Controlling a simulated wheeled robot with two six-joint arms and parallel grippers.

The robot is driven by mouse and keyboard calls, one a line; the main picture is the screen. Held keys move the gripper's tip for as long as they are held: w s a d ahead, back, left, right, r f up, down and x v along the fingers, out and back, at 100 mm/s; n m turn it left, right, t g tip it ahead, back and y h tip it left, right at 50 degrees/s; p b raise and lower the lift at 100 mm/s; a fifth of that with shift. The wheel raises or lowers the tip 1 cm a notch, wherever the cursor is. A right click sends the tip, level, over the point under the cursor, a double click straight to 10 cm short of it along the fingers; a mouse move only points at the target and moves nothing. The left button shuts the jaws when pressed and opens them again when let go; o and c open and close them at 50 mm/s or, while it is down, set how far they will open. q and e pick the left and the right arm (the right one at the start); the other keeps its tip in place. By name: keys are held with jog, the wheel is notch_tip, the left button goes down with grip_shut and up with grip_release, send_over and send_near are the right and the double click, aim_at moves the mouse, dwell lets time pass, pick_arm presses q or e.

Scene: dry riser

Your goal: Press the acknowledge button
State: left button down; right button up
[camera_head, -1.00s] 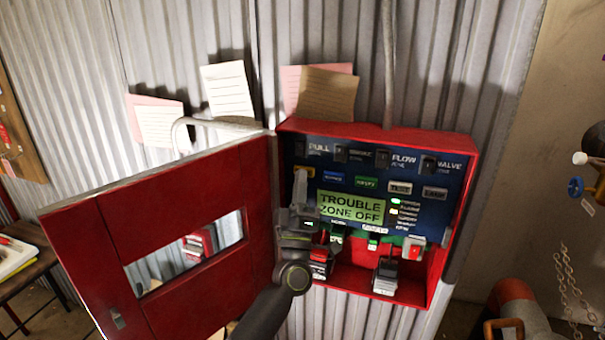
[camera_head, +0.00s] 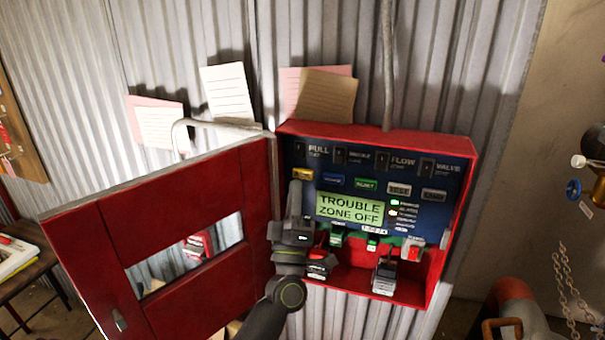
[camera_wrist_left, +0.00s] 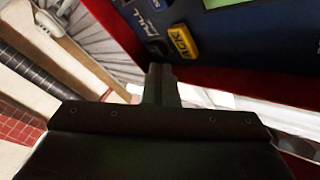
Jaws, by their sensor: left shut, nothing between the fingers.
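The red panel box (camera_head: 458,210) is open on the corrugated wall, its dark blue face showing. The yellow acknowledge button (camera_head: 302,174) is at the left end of the button row. In the left wrist view it is marked ACK (camera_wrist_left: 183,42). The green display (camera_head: 349,209) reads TROUBLE ZONE OFF. My left gripper (camera_head: 295,186) is shut and empty, its tips just below the button in the head view. In the left wrist view the shut fingers (camera_wrist_left: 160,72) point beside the button, with a visible gap in the picture. My right gripper is not in view.
The red door (camera_head: 180,185) with a window stands open at the left, close to my left arm. Black switches line the panel top. Below the display are small green and red parts and a dark block (camera_head: 385,275). Paper notes (camera_head: 228,90) hang above.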

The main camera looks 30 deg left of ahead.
pick_arm(q)
jog(key=s, duration=0.3)
jog(key=shift+s+d, duration=0.2)
jog(key=shift+d, duration=0.2)
dwell(0.6)
